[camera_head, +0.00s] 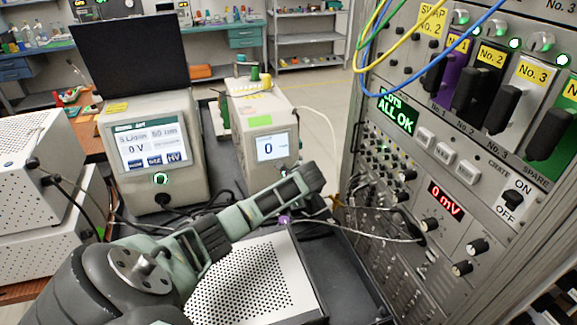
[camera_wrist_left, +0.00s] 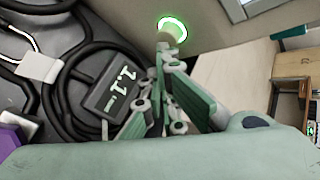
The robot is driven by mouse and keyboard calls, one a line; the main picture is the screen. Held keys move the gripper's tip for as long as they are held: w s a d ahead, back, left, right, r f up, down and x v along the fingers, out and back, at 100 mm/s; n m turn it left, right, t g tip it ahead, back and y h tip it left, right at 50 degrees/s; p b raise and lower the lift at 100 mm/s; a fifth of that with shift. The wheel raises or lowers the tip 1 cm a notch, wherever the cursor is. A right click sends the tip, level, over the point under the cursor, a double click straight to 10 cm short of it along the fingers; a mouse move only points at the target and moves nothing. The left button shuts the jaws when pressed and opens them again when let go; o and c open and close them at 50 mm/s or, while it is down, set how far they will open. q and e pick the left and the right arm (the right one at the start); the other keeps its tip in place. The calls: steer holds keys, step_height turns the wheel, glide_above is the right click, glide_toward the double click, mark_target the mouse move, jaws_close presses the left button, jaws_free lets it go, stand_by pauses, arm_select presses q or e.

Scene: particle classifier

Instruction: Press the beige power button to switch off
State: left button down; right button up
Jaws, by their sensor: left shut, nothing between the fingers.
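In the left wrist view a beige button (camera_wrist_left: 172,30) with a glowing green ring sits on a beige housing. My left gripper (camera_wrist_left: 163,48) is shut and empty, its fingertips right at the button's lower edge; I cannot tell whether they touch. In the head view my left gripper (camera_head: 314,178) reaches in front of the lower front of the smaller beige instrument (camera_head: 262,112), whose screen reads 0. The gripper largely hides that area. The larger beige instrument (camera_head: 130,187), with a 0 V screen, has its own green-ringed button (camera_head: 161,179). My right gripper is out of view.
A grey rack panel (camera_head: 400,100) with coloured cables, a green ALL OK display (camera_head: 396,113) and a black ON/OFF switch (camera_head: 514,199) stands at the right. A perforated plate (camera_head: 255,285) lies below my arm. A black adapter (camera_wrist_left: 112,85) and cables lie beside the gripper.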

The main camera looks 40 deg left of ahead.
arm_select(q)
steer(key=shift+w+a+b, duration=0.4)
steer(key=shift+a, duration=0.4)
stand_by(0.9)
steer(key=shift+d+r, duration=0.1)
steer(key=shift+s+d+p, duration=0.5)
steer(key=shift+d+p, duration=0.25)
steer(key=shift+p, duration=0.4)
steer(key=shift+s+d, duration=0.1)
steer(key=shift+d, duration=0.2)
